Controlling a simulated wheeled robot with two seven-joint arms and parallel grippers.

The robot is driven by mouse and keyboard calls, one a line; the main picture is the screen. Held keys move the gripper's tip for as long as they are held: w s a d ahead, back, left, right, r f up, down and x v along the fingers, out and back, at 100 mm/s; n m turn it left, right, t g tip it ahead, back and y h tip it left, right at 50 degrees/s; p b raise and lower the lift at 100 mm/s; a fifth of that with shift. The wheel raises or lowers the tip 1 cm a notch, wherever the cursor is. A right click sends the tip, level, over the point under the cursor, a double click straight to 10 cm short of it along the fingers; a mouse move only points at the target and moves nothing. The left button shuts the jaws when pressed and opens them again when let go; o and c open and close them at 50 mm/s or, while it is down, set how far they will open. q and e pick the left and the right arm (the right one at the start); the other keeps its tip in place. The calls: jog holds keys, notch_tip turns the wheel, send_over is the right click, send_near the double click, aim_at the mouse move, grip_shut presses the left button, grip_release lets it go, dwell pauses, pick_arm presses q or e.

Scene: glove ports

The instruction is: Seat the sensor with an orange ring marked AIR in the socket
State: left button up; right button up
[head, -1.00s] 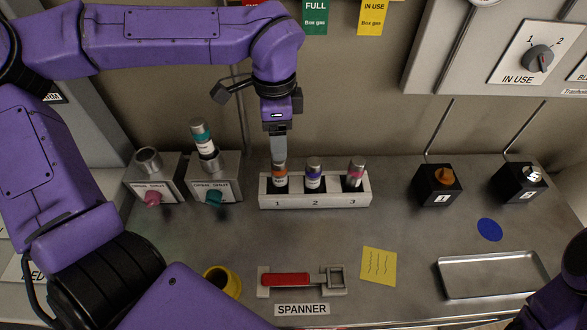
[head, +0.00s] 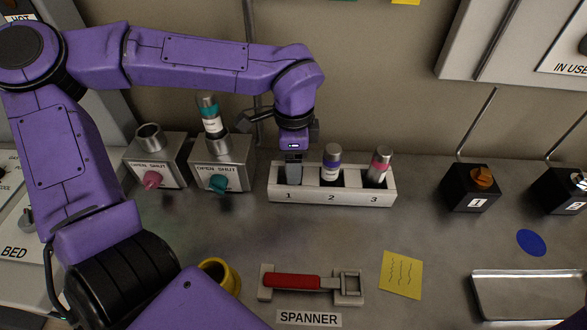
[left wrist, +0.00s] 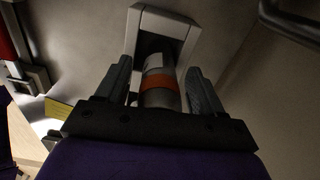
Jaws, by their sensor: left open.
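My left gripper (head: 293,180) points down at slot 1 of the white rack (head: 335,198), hiding most of what stands there in the head view. In the left wrist view the sensor with the orange ring (left wrist: 159,82) stands between my left gripper's open fingers (left wrist: 160,88), with a gap seen on either side. Its marking cannot be read. An empty metal socket (head: 149,137) tops the box with the pink knob (head: 152,180). A teal-ringed sensor (head: 210,116) sits, leaning slightly, in the other box (head: 222,160). My right gripper is out of view.
Slots 2 and 3 hold a purple-ringed sensor (head: 331,164) and a pink-ringed sensor (head: 379,166). A red-handled spanner (head: 292,282), a yellow note (head: 401,274) and a yellow ring-shaped cup (head: 219,274) lie in front. Black boxes (head: 470,188) and a metal tray (head: 530,288) are at the right.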

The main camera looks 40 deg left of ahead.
pick_arm(q)
jog(key=shift+r, duration=0.15)
grip_shut()
